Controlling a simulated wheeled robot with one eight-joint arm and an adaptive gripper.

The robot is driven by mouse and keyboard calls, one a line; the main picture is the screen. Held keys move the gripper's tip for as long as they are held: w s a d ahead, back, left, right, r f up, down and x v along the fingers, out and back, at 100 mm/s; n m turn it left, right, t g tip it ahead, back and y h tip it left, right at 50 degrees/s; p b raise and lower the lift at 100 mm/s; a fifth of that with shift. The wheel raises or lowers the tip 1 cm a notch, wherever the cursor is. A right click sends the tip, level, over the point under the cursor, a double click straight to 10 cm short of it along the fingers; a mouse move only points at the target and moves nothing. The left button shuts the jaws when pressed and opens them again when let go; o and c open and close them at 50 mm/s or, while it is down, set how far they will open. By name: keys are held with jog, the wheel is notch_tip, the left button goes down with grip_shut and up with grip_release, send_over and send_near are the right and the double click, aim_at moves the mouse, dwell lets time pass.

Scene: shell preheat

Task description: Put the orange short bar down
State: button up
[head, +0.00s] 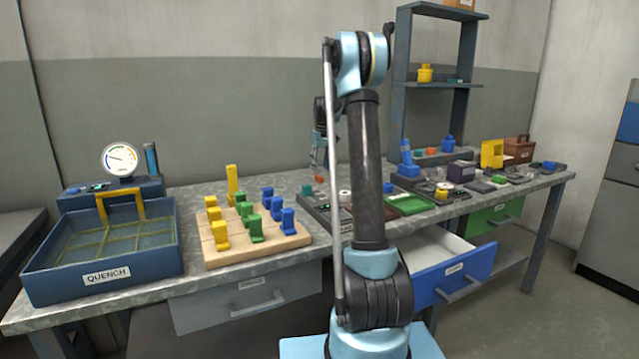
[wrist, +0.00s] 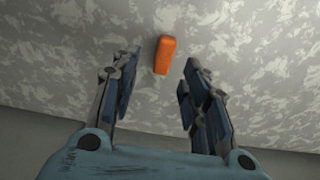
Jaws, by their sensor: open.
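The orange short bar (wrist: 165,55) rests on the mottled grey tabletop in the wrist view, just beyond and between my fingertips. It has bare table around it, and neither finger touches it. My gripper (wrist: 160,80) is open and empty, its two fingers spread wide apart. In the head view my gripper (head: 317,158) hangs over the back of the bench, left of my arm column. A small orange-red piece (head: 320,179) stands below it there and looks like the same bar.
A wooden peg board (head: 280,243) with yellow, green and blue pieces stands to the left. The blue QUENCH tank (head: 60,283) is at the far left. A blue drawer (head: 455,275) hangs open at the right. Trays and a shelf (head: 440,86) stand behind it.

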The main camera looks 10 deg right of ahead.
aim_at(319, 176)
jog(key=shift+w+a+f, duration=0.1)
jog(key=shift+a+f, duration=0.05)
jog(key=shift+f, duration=0.95)
jog(key=shift+a+f, duration=0.1)
jog(key=shift+f, duration=1)
grip_shut()
